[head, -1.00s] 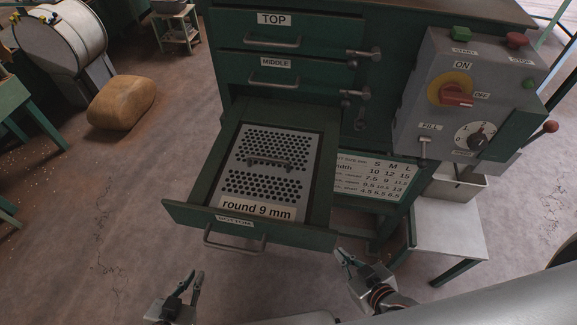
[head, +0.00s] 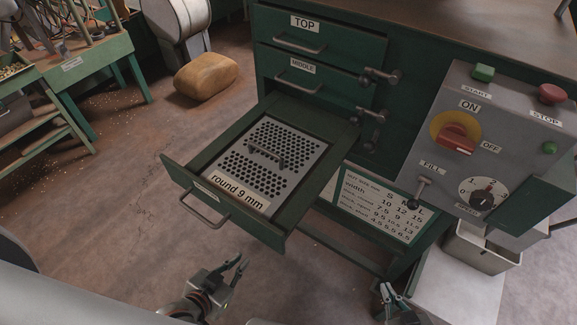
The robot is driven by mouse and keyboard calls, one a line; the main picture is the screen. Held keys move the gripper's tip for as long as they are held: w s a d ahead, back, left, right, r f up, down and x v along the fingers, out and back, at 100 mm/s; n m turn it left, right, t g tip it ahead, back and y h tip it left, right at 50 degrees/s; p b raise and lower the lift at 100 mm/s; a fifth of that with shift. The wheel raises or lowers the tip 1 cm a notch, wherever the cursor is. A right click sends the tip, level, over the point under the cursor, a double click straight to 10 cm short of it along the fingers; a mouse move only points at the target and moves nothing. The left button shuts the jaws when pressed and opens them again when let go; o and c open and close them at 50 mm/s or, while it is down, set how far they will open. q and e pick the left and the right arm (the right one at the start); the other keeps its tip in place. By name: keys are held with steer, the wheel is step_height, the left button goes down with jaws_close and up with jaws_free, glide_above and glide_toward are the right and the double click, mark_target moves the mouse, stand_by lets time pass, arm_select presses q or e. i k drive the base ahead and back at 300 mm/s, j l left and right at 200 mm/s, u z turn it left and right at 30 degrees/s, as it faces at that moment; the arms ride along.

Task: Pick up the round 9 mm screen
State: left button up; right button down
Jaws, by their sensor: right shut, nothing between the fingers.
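The round 9 mm screen (head: 284,136) is a grey perforated plate with a dark bar handle (head: 266,155) across its middle and a "round 9 mm" label at its front. It lies flat in the pulled-out bottom drawer (head: 182,178). My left gripper (head: 241,265) is in front of the drawer, below it in the picture, apart from the screen, with its fingers spread and empty. My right gripper (head: 384,288) is at the lower edge, right of the drawer, shut and empty.
The top drawer (head: 350,48) and middle drawer (head: 315,88) are closed. A grey control box (head: 480,125) with a lever stands at the right, above a size chart (head: 380,208). A metal bin (head: 480,250) is below it. A tan sack (head: 206,77) lies on the floor behind left.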

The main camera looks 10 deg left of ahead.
mark_target(260, 171)
steer(key=l, duration=0.7)
steer(key=k+l, duration=0.15)
steer(key=l, duration=0.6)
steer(key=i+j, duration=0.1)
steer(key=j, duration=0.2)
steer(key=i+j, duration=0.1)
steer(key=j, duration=0.25)
